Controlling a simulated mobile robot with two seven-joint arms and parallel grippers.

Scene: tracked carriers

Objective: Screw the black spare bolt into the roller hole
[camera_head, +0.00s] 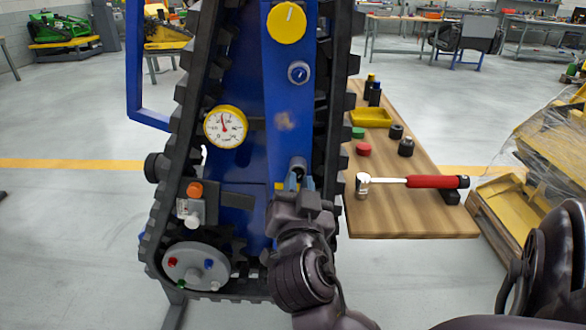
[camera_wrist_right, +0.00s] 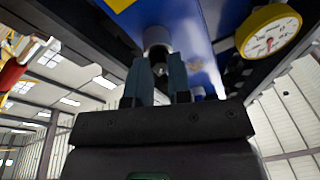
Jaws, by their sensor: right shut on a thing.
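My right gripper (camera_head: 297,180) points up at the blue panel of the tracked carrier, its fingers closed around a short grey cylindrical piece (camera_head: 299,163). In the right wrist view the two fingers (camera_wrist_right: 158,75) stand either side of this piece (camera_wrist_right: 157,38), which meets the blue panel. I cannot tell whether it is the black spare bolt. My left gripper is not in view.
A yellow gauge (camera_head: 225,127) and the black track (camera_head: 170,175) are left of my gripper. A wrapped pallet stands far right.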

